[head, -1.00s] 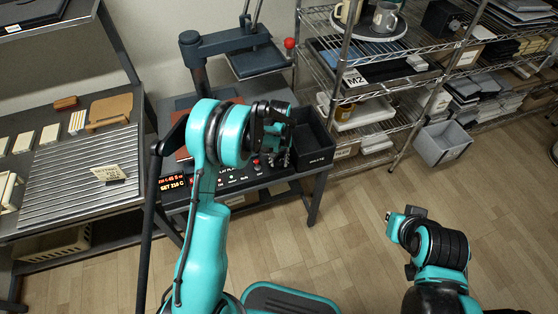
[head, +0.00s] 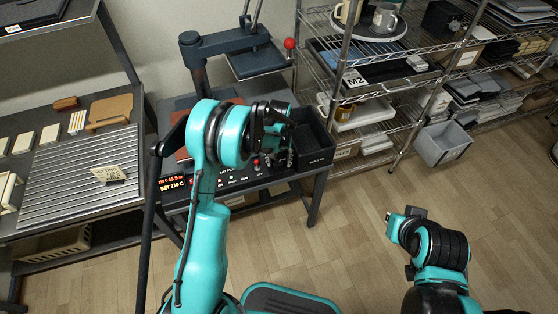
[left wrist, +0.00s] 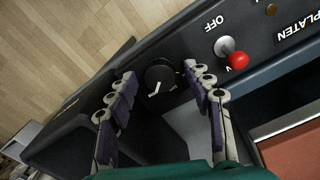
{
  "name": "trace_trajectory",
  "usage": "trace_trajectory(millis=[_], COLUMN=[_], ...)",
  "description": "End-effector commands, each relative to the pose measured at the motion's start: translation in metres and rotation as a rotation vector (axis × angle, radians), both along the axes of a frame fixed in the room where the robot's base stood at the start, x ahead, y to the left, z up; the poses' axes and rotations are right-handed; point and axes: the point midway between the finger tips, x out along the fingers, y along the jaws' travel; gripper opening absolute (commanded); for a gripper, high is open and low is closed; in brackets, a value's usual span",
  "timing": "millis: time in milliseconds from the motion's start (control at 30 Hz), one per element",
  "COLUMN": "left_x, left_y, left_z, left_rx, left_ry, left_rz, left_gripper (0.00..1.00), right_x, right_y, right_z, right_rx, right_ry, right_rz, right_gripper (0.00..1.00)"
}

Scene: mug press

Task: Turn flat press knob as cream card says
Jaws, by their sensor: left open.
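The flat press (head: 220,45) stands at the back, with a control panel along its front edge. Its black round knob (left wrist: 160,78) shows in the left wrist view, with short white marks on it. My left gripper (left wrist: 160,77) is open, its fingers on either side of the knob; I cannot tell if they touch it. In the head view my left gripper (head: 277,155) hangs over the panel and hides the knob. The cream card (head: 108,174) stands on a ribbed rack at left; its text is too small to read. My right gripper (head: 402,220) is at lower right, away from the press.
A red-tipped switch (left wrist: 237,60) with an OFF label sits close to the knob. The panel display (head: 172,185) reads SET 210 C. A black open bin (head: 315,155) is right of the panel. Wire shelves (head: 350,85) stand further right. The floor in front is clear.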

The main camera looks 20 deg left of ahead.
Motion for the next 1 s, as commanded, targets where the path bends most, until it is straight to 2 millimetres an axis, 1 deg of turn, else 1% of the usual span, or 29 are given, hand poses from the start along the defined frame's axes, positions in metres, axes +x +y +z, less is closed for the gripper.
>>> trace_trajectory(millis=[67, 167, 267, 500, 633, 700, 800, 1000], left_x=[0.000, 0.000, 0.000, 0.000, 0.000, 0.000, 0.000, 0.000], left_y=[0.000, 0.000, 0.000, 0.000, 0.000, 0.000, 0.000, 0.000], left_z=[0.003, 0.014, 0.033, 0.086, 0.106, 0.113, 0.118, 0.120], left_rx=[0.000, 0.000, 0.000, 0.000, 0.000, 0.000, 0.000, 0.000], left_ry=[0.000, 0.000, 0.000, 0.000, 0.000, 0.000, 0.000, 0.000], left_rz=[0.000, 0.000, 0.000, 0.000, 0.000, 0.000, 0.000, 0.000], left_gripper=[0.51, 0.51, 0.51, 0.51, 0.51, 0.51, 0.51, 0.51], right_x=[0.000, 0.000, 0.000, 0.000, 0.000, 0.000, 0.000, 0.000], right_y=[0.000, 0.000, 0.000, 0.000, 0.000, 0.000, 0.000, 0.000], right_z=[0.000, 0.000, 0.000, 0.000, 0.000, 0.000, 0.000, 0.000], right_rx=[0.000, 0.000, 0.000, 0.000, 0.000, 0.000, 0.000, 0.000], right_ry=[0.000, 0.000, 0.000, 0.000, 0.000, 0.000, 0.000, 0.000], right_rz=[0.000, 0.000, 0.000, 0.000, 0.000, 0.000, 0.000, 0.000], right_gripper=[0.00, 0.00, 0.00, 0.00, 0.00, 0.00, 0.00, 0.00])
